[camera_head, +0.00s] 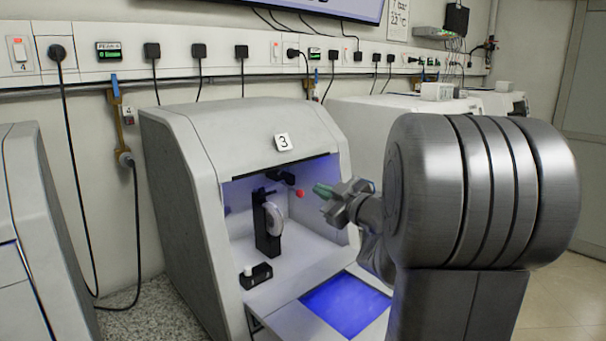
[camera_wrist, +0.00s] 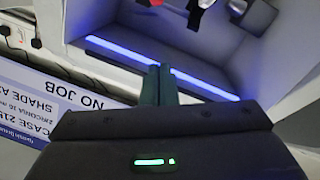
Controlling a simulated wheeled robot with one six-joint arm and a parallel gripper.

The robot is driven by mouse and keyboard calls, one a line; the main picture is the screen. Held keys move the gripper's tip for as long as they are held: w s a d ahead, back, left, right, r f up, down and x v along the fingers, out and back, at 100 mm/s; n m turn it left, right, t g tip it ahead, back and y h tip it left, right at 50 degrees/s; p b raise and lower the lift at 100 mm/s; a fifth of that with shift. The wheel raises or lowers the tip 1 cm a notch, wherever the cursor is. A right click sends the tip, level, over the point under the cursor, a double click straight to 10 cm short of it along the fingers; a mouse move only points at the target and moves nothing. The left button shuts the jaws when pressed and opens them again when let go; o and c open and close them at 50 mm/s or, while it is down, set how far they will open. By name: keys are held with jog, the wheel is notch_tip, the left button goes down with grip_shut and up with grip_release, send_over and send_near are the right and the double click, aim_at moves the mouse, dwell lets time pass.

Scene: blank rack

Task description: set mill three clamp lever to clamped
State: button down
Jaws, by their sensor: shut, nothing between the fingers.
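Mill three (camera_head: 195,140) is a white machine with a "3" label and an open front chamber. Inside, a black holder (camera_head: 265,235) stands upright with a pale disc (camera_head: 274,218) in it. A red knob (camera_head: 299,193), which looks like the clamp lever's end, shows beside a dark part near the chamber's top; the lever's position is unclear. A red piece (camera_wrist: 206,3) is cut off at the top of the wrist view. My gripper (camera_head: 318,190), with green fingers, is shut and empty just right of the red knob, seemingly apart from it. Its fingers (camera_wrist: 158,85) also show in the wrist view.
A small black block with a white knob (camera_head: 248,270) sits at the chamber's front left. A blue lit panel (camera_head: 345,303) lies below the opening. Other white machines stand left (camera_head: 18,200) and behind right. The chamber's side walls bound the space tightly.

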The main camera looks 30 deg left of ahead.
jog(key=shift+s+r+h+p, duration=0.35)
jog(key=shift+h+p, duration=0.1)
jog(key=shift+h, duration=0.05)
jog(key=w+a+f+p, duration=0.1)
jog(key=w+a+f, duration=0.3)
jog(key=w+a, duration=0.3)
jog(key=shift+a+f, duration=0.2)
jog(key=shift+a, duration=0.5)
jog(key=shift+f, duration=0.1)
jog(key=shift+f+b, duration=0.25)
jog(key=shift+b, duration=0.85)
